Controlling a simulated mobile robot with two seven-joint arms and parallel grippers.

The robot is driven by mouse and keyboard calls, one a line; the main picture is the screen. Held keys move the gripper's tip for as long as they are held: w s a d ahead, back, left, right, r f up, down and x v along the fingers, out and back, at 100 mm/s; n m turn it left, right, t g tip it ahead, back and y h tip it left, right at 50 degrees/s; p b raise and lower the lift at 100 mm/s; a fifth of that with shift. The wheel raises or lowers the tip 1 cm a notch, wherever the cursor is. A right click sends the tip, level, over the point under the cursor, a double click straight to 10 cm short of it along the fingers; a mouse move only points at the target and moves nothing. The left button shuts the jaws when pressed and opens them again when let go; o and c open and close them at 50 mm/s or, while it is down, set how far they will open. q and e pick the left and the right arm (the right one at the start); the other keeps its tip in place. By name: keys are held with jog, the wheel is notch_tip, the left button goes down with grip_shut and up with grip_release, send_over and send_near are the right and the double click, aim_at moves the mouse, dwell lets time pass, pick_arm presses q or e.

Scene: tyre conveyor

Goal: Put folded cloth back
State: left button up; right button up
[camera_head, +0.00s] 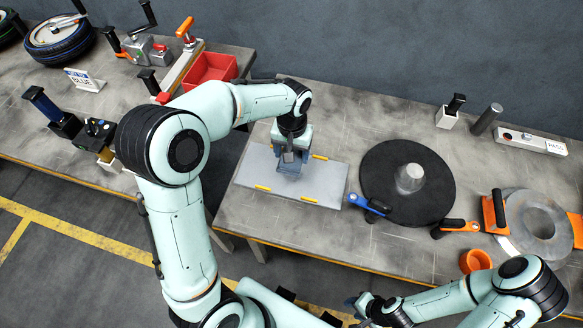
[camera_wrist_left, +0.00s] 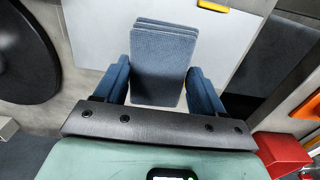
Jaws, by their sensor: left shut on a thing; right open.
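The folded cloth (camera_wrist_left: 163,65) is a blue-grey stack of layers in the left wrist view. My left gripper (camera_wrist_left: 160,85) is shut on it, with one blue finger on each side. In the head view my left gripper (camera_head: 290,165) points down over the pale grey board (camera_head: 325,182) with yellow edge marks. The cloth is mostly hidden there, and I cannot tell whether it touches the board. My right gripper (camera_head: 360,308) is open and empty at the bottom of the head view, in front of the table.
A black disc (camera_head: 385,165) with a metal hub stands right of the board, with a blue-handled tool (camera_head: 368,205) between them. A metal ring (camera_head: 540,222) and an orange cup (camera_head: 475,261) are farther right. A red bin (camera_head: 209,70) stands on the left bench.

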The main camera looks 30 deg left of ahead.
aim_at(292, 166)
pick_arm(q)
notch_tip(292, 166, down, 8)
jog(key=shift+w+f, duration=0.1)
jog(key=shift+f, duration=0.05)
dwell(0.3)
jog(key=shift+f+b, duration=0.2)
jog(key=shift+b, duration=0.15)
jog(key=o, duration=0.9)
jog(key=shift+o, duration=0.2)
jog(key=shift+r, duration=0.1)
jog(key=shift+r, duration=0.35)
notch_tip(292, 166, up, 12)
jog(key=shift+f+p, duration=0.2)
jog(key=shift+p, duration=0.4)
